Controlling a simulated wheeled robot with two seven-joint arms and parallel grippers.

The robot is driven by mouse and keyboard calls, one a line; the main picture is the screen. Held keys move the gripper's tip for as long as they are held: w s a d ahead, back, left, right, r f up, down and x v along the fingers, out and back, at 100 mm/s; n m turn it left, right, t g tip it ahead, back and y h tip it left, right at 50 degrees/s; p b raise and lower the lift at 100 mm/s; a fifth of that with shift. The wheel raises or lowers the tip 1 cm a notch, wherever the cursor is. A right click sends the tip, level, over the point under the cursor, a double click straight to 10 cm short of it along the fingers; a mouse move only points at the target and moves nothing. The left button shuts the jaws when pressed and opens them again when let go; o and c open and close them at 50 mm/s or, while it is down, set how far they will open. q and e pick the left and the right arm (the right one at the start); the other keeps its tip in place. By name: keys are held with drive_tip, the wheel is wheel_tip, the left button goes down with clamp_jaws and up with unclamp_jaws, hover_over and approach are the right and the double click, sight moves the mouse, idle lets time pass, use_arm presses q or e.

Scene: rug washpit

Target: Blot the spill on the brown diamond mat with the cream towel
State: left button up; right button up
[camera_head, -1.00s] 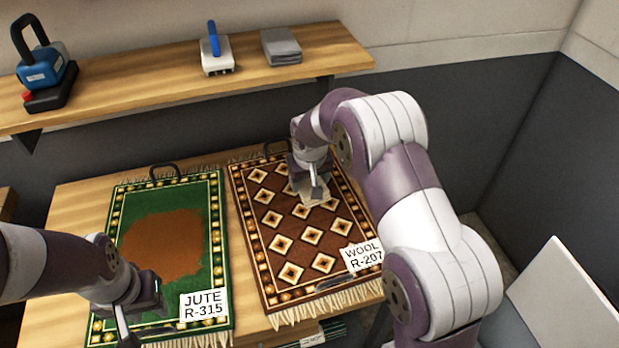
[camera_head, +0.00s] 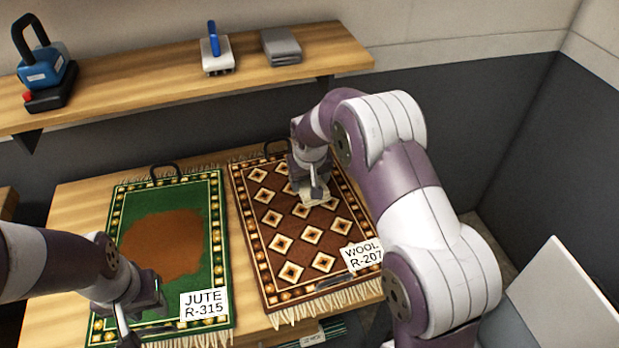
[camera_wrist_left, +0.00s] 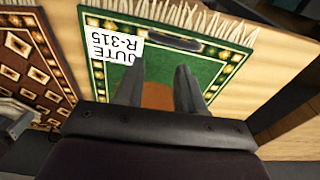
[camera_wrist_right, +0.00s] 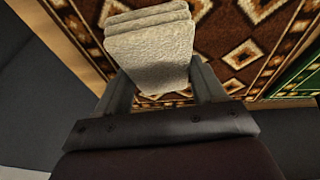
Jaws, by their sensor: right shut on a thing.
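My right gripper (camera_head: 311,196) is over the mat's upper right part, shut on the folded cream towel (camera_wrist_right: 150,45). The towel (camera_head: 314,199) is low at the mat; I cannot tell whether it touches. No spill shows on the visible part of this mat; the area under the towel is hidden. My left gripper (camera_wrist_left: 160,85) is open and empty above the green mat (camera_head: 217,262), near its tag JUTE R-315 (camera_head: 204,303).
The green mat bears a large brown stain (camera_head: 163,246). A white panel (camera_head: 565,300) stands at the right.

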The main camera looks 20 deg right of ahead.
idle(0.5)
wheel_tip(320, 180, up, 7)
drive_tip(key=p, duration=0.6)
drive_tip(key=shift+r, duration=0.1)
